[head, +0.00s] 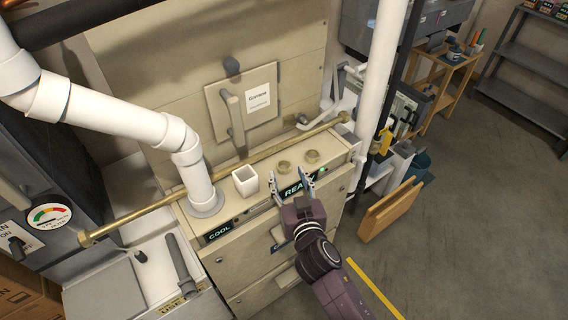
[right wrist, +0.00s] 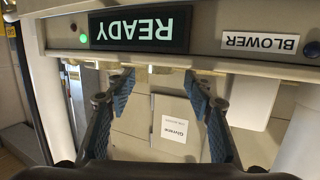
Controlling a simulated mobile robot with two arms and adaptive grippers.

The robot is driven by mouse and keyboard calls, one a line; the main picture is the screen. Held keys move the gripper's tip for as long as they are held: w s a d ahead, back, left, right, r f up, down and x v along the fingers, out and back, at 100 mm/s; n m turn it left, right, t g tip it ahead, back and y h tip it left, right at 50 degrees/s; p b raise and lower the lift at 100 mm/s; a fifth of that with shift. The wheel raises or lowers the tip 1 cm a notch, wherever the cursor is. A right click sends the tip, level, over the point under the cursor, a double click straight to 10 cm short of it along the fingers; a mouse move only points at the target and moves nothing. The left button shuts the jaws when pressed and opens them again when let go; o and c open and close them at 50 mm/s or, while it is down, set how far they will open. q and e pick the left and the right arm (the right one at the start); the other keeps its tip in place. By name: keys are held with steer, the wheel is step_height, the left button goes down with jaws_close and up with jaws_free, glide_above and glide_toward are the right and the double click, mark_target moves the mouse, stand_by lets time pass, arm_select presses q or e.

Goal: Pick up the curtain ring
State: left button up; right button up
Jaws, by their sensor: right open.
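Two small brass-coloured round pieces, which look like curtain rings, are on the furnace ledge: one ring (head: 284,168) on the left and another ring (head: 312,156) on the right. My right gripper (head: 291,186) is open and empty in front of the ledge by the READY display, just short of the left ring. In the right wrist view the open fingers (right wrist: 160,92) point toward the ledge edge, and the rings are hard to make out there. My left gripper is not in view.
A white square cup (head: 245,180) stands left of the rings. A long brass rod (head: 160,203) runs behind them. A white pipe (head: 194,172) rises at the left and another (head: 380,75) at the right. A wooden panel (head: 392,209) stands on the floor at right.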

mark_target(283, 162)
steer(key=shift+r+x, duration=0.2)
steer(key=shift+x, duration=0.9)
steer(key=shift+w+a+f, duration=0.15)
steer(key=shift+w, duration=0.15)
steer(key=shift+w+f, duration=0.1)
steer(key=c, duration=0.7)
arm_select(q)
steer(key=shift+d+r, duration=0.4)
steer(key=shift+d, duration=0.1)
arm_select(e)
steer(key=shift+c, duration=1)
